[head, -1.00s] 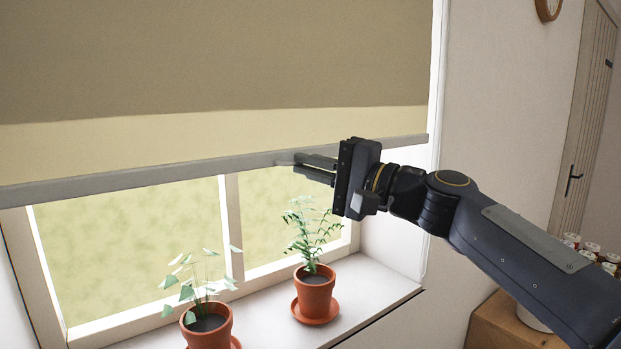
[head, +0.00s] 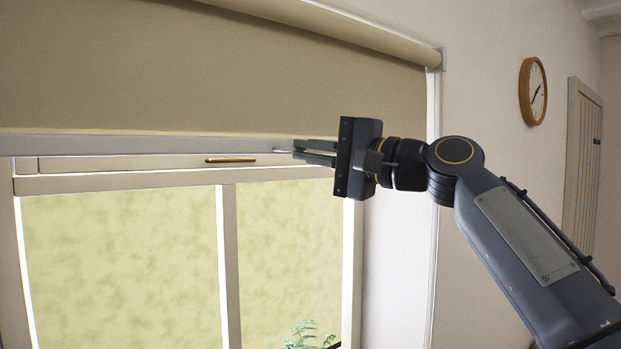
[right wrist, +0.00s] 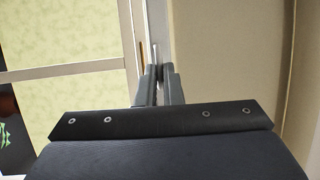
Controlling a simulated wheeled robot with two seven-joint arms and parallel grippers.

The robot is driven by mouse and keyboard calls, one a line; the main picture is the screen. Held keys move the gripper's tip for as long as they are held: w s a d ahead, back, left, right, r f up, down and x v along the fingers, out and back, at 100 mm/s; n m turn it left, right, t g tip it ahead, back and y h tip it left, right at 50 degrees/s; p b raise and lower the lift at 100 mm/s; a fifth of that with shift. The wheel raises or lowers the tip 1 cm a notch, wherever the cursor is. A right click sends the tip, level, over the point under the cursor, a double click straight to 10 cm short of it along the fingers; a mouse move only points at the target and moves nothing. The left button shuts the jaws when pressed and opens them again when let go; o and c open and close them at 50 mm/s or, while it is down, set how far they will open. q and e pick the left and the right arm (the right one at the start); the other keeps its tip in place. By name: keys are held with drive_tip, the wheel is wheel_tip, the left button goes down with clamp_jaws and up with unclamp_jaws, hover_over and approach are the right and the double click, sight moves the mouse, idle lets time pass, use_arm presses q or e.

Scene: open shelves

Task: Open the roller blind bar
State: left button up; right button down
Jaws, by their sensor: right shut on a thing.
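The roller blind (head: 230,75) is a tan cloth hanging from a roll (head: 350,30) at the top of the window. Its grey bottom bar (head: 130,146) runs across the upper part of the window. My right gripper (head: 298,151) is shut on the bar, towards its right part. In the right wrist view the two fingers (right wrist: 158,85) close on the grey bar (right wrist: 157,35), with the tan cloth (right wrist: 215,50) to the right. My left gripper is not in view.
The window frame (head: 228,240) stands below the bar, with a brass handle (head: 230,160) just under it. A plant's leaves (head: 310,335) show at the bottom. A round clock (head: 532,91) hangs on the right wall, left of a door (head: 582,170).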

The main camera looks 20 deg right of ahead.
drive_tip(key=shift+r, duration=1.15)
drive_tip(key=c, duration=1.6)
unclamp_jaws()
drive_tip(key=shift+o, duration=0.2)
drive_tip(key=shift+s, duration=0.1)
drive_tip(key=b+v, duration=0.2)
drive_tip(key=v, duration=0.5)
drive_tip(key=shift+s+d, duration=0.25)
drive_tip(key=shift+f, duration=0.2)
